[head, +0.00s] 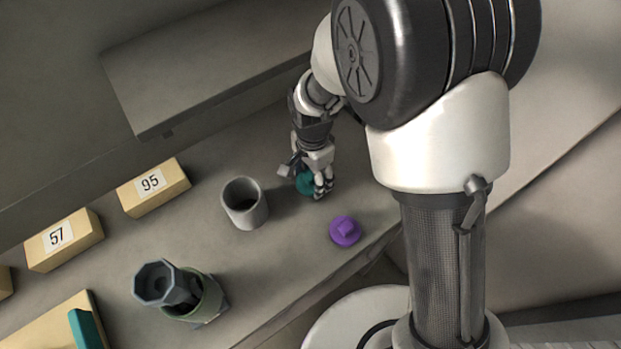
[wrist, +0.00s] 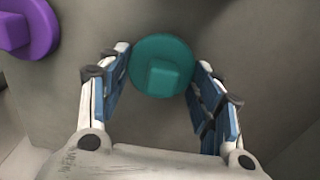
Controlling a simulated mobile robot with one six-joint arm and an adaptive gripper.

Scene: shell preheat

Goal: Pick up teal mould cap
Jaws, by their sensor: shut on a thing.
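The teal mould cap (wrist: 162,66) is a round disc with a raised square knob, and it sits between my fingers in the wrist view. In the head view only part of the teal cap (head: 305,183) shows, at the bench surface behind my fingers. My gripper (head: 311,188) is shut on the cap, with one finger at each side of its rim in the wrist view (wrist: 160,85). I cannot tell whether the cap is touching the bench or just above it.
A purple cap (head: 346,231) lies close by, near the bench's front edge. A grey cup (head: 244,204) stands to the left. Number blocks 95 (head: 153,188) and 57 (head: 64,240) and a dark octagonal-topped object (head: 168,284) are further left.

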